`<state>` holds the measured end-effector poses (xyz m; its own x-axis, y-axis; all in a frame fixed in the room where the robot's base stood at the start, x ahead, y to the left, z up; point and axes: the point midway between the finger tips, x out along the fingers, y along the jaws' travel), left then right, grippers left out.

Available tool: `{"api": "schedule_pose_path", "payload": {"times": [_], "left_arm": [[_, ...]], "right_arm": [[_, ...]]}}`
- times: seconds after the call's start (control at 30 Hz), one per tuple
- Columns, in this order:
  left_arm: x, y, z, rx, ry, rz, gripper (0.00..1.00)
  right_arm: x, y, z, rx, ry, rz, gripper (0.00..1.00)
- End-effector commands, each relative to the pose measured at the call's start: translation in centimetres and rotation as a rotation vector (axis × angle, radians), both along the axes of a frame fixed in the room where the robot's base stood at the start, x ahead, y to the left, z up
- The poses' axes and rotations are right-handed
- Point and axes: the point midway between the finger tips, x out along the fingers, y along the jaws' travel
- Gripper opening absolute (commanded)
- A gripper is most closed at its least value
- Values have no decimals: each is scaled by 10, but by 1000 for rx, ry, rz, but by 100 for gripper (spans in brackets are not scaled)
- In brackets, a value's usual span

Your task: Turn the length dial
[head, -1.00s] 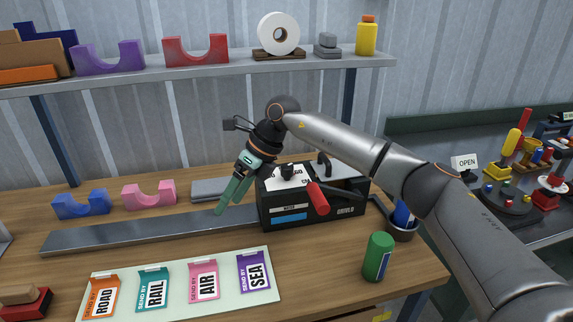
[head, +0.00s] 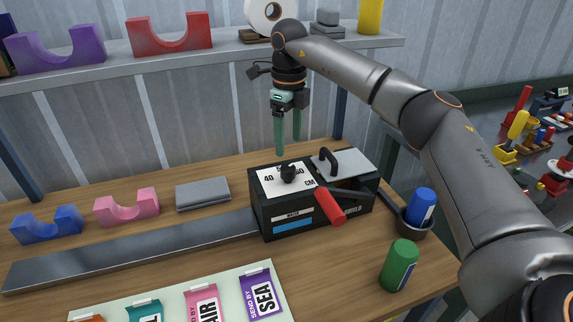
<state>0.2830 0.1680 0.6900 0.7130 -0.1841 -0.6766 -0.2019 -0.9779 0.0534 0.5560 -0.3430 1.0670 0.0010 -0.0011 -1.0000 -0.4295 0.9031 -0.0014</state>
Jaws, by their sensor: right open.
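The length dial (head: 288,173) is a black knob on a white plate marked 40 and CM, on top of a black machine box (head: 310,220). Part of the plate's numbering is hidden behind the knob. My right gripper (head: 288,150) has green fingers that point straight down, apart and empty. The fingertips show just above and behind the dial in the head view, and I see no contact with it. My left gripper is not in view.
A red-handled lever (head: 330,206) sticks out at the box's front right, and a black handle (head: 329,161) stands on its lid. A green can (head: 399,265) and a cup with a blue can (head: 421,207) stand to the right. A metal rail (head: 130,250) runs left.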

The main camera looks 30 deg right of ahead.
Motion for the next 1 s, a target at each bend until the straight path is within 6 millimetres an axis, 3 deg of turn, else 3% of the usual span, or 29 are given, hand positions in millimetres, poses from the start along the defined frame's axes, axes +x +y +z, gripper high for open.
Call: {"api": "schedule_pose_path", "payload": {"times": [0.2, 0.4, 0.83, 1.0], "left_arm": [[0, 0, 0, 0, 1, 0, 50], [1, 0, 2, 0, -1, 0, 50], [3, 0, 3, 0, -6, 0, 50], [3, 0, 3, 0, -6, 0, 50]], "right_arm": [[-1, 0, -47, 0, 3, 0, 77], [0, 0, -74, 0, 1, 0, 77], [0, 1, -83, 1, 0, 1, 77], [0, 0, -83, 1, 0, 1, 58]]}}
